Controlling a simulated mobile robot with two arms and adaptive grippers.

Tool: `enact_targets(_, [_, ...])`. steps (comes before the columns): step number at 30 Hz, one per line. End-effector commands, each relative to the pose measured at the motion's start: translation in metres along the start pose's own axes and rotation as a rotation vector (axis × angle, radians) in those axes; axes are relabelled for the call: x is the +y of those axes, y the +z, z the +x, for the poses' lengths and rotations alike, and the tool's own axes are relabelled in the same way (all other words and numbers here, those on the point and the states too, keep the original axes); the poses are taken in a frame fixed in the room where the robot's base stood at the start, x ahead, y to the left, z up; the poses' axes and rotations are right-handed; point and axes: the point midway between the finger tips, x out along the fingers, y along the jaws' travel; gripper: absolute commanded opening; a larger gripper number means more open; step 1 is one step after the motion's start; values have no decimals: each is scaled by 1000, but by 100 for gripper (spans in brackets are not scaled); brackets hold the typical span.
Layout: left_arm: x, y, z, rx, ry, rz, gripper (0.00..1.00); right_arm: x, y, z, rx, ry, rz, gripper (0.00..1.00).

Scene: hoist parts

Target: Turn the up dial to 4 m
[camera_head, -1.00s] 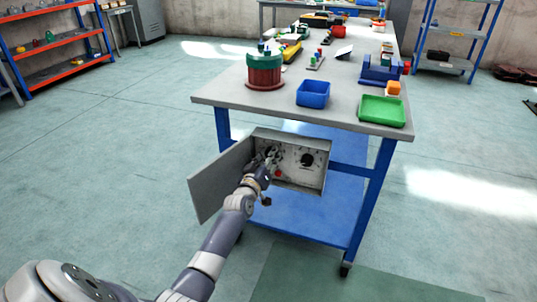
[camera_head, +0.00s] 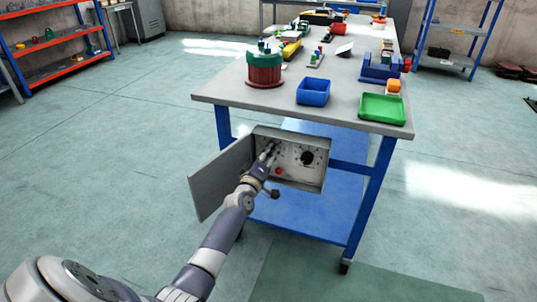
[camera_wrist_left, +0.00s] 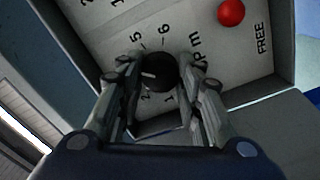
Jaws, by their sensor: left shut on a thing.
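The control box (camera_head: 318,180) hangs under the near edge of the bench with its door (camera_head: 220,180) open to the left. The black up dial (camera_wrist_left: 158,76) shows in the left wrist view, with the numbers 5, 6 and 1 legible around it and "up m" partly covered. A white mark on the dial points left in that view, toward numbers hidden by a finger. My left gripper (camera_head: 268,150) reaches into the box; its fingers (camera_wrist_left: 162,78) are shut on the dial from both sides. My right gripper is not in view.
A second black dial (camera_head: 307,158) sits to the right on the panel. A red button (camera_head: 278,171) is below, close to my gripper; it also shows in the wrist view (camera_wrist_left: 231,12). The box's side walls stand close around the panel.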

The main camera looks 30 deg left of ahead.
Motion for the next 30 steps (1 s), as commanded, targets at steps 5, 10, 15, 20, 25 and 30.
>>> enact_targets(5, [2,1,0,-1,2,-5,9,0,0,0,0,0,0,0])
enact_targets(10, [2,1,0,-2,2,-4,9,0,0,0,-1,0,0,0])
enact_targets(15, [1,1,0,-1,2,-3,54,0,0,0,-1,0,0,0])
enact_targets(20, [1,0,0,-1,1,-3,54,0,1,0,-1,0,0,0])
enact_targets(25, [0,1,-1,-1,1,-3,54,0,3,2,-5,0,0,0])
enact_targets(30, [0,2,-14,-2,0,-4,54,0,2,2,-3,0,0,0])
